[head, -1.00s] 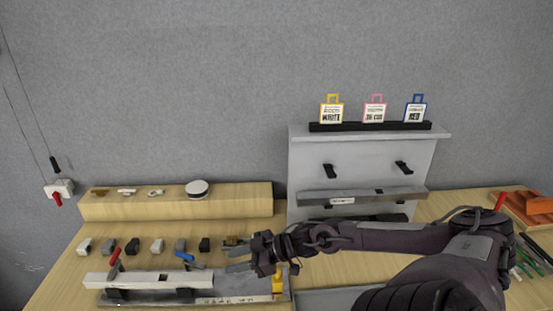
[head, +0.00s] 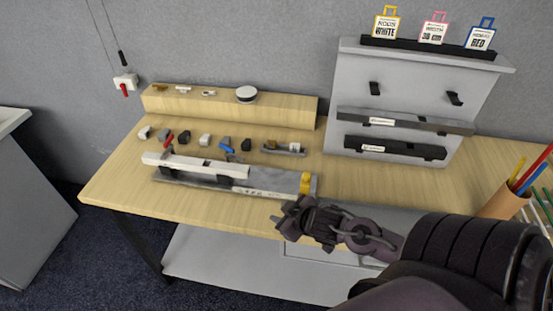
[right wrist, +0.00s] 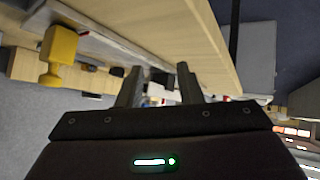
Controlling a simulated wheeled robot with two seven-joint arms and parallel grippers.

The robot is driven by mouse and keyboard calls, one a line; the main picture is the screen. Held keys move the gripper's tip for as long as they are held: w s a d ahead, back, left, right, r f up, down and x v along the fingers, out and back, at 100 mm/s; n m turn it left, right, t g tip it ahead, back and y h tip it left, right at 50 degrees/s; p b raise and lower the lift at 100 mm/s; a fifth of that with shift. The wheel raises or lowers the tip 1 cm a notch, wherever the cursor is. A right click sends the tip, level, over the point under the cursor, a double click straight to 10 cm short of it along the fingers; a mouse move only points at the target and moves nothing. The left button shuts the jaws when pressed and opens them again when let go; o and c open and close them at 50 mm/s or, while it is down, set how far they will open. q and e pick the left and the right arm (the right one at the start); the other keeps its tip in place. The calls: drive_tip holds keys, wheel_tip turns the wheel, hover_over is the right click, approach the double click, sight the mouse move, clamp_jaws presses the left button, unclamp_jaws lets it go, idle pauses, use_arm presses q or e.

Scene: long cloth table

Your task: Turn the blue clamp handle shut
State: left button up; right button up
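The blue clamp handle (head: 227,149) shows in the head view on the fixture, behind the right part of a white bar (head: 196,165). It lies low and slanted. A red clamp handle (head: 168,141) stands more upright near the bar's left end. The bar sits on dark supports over a grey base rail (head: 265,184) with a yellow block (head: 306,184) at its right end. My right gripper (head: 282,212) is at the table's front edge, right of and nearer than the blue handle, touching neither handle. In the right wrist view its fingers (right wrist: 159,75) are apart and empty. My left gripper is out of view.
Several small grey, white and black blocks (head: 205,140) stand behind the fixture. A wooden ledge (head: 225,108) is behind them. A grey rack (head: 420,80) stands at the back right. A pen holder (head: 495,203) is at the right. Bare tabletop (head: 350,185) lies right of the fixture.

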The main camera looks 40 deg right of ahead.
drive_tip(key=s+a+m+g+h, duration=0.1)
drive_tip(key=s+a+g, duration=0.2)
drive_tip(key=a, duration=0.3)
drive_tip(key=shift+s+a+g, duration=0.3)
drive_tip(key=shift+s, duration=0.6)
